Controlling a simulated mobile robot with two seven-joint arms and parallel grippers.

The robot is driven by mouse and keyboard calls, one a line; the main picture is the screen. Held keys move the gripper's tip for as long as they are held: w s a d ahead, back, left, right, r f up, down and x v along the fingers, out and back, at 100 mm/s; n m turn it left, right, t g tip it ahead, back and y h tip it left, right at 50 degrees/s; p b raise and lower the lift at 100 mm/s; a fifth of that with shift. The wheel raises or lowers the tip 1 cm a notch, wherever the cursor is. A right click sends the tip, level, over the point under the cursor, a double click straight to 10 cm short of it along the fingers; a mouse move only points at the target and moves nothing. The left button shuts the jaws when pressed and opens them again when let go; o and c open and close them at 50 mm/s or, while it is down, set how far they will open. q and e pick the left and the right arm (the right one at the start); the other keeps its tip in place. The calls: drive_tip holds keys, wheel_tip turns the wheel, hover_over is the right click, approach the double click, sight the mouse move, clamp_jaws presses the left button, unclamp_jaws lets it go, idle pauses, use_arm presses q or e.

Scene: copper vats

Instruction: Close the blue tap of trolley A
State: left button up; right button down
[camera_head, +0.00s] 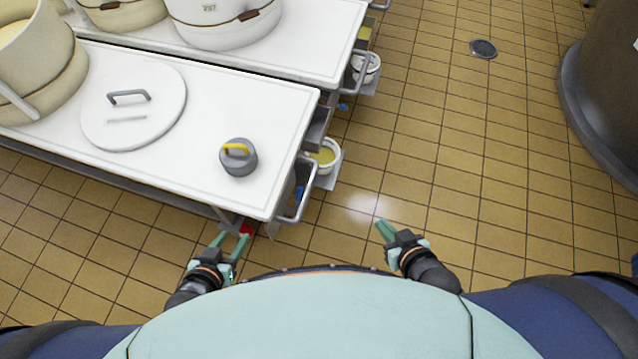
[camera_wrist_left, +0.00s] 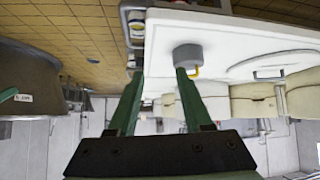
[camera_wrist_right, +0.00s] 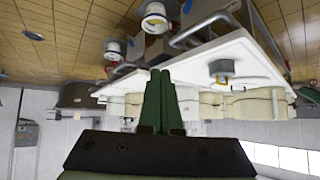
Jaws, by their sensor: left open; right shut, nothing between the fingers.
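The near white trolley (camera_head: 225,105) has a small blue tap (camera_head: 300,193) at its right end, below the top and partly hidden by the rail handle (camera_head: 298,203). A second trolley (camera_head: 310,40) behind it has another blue part (camera_head: 343,106) at its right end. I cannot read which trolley is A. My left gripper (camera_head: 230,239) is open near the near trolley's front right corner, with a red part (camera_head: 247,229) beside its fingertips. I cannot tell if they touch. My right gripper (camera_head: 381,229) is shut and empty over the floor, right of the trolley and apart from the blue tap.
A white bowl with yellow contents (camera_head: 325,156) sits at the trolley's right end. A round lid (camera_head: 134,104) and a grey weight with a yellow handle (camera_head: 238,158) lie on top. A large dark vat (camera_head: 602,110) stands at the right. The tiled floor between is clear.

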use_arm(q)
drive_tip(key=shift+w+d, duration=0.2)
drive_tip(key=shift+d, duration=0.35)
use_arm(e)
drive_tip(key=shift+w+d, duration=0.25)
drive_tip(key=shift+d, duration=0.35)
drive_tip(key=shift+a, duration=0.1)
